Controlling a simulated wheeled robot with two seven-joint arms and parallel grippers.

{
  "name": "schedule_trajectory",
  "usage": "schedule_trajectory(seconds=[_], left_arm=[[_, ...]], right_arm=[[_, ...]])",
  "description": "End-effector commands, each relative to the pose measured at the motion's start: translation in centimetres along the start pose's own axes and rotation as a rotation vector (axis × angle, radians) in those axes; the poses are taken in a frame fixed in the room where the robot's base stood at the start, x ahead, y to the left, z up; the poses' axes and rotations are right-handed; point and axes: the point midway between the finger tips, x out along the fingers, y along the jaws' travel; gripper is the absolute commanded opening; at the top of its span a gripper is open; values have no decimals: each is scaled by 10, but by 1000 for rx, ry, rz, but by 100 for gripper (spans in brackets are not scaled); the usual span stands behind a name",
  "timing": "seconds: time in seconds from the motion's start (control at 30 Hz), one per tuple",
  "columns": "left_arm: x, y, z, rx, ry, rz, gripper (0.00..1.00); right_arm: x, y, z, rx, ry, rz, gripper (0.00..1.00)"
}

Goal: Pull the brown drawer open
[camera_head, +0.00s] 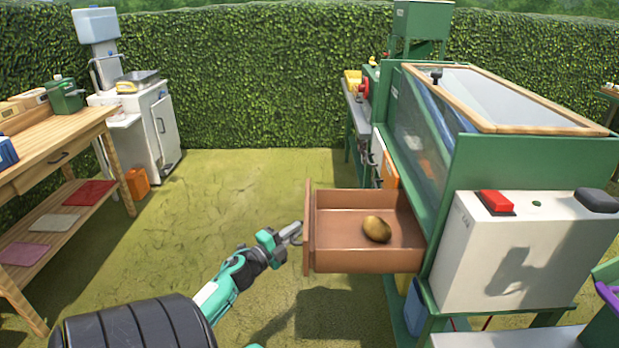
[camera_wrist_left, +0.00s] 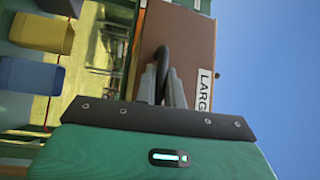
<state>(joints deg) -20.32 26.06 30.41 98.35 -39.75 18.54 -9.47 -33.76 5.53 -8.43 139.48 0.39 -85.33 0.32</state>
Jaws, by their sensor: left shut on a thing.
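The brown drawer (camera_head: 365,258) stands well out of the green machine (camera_head: 480,160), to its left. A brown, potato-like object (camera_head: 376,229) lies inside it. My left gripper (camera_head: 297,233) is at the outer face of the drawer front. In the left wrist view its fingers (camera_wrist_left: 161,82) are shut on the dark curved handle (camera_wrist_left: 162,55) of the drawer. The drawer front (camera_wrist_left: 190,50) there carries a white label reading "LARG", its end hidden. My right gripper is not in view.
A wooden table (camera_head: 60,145) with a lower shelf stands at the left. A white cabinet (camera_head: 150,125) and an orange box (camera_head: 138,183) are behind it. A white box with a red button (camera_head: 495,202) is at the right. The grass left of the drawer is clear.

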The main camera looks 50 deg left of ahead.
Motion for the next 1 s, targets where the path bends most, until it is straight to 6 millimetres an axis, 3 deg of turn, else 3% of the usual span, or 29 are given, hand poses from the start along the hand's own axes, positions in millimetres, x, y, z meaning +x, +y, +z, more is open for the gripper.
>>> schedule_trajectory(seconds=[0.57,0.6,1.0], left_arm=[[-9,0,8,-1,0,2,0],[-8,0,8,-1,0,2,19],[-15,-1,8,-1,0,2,20]], right_arm=[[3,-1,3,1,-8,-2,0],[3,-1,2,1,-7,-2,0],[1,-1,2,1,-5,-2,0]])
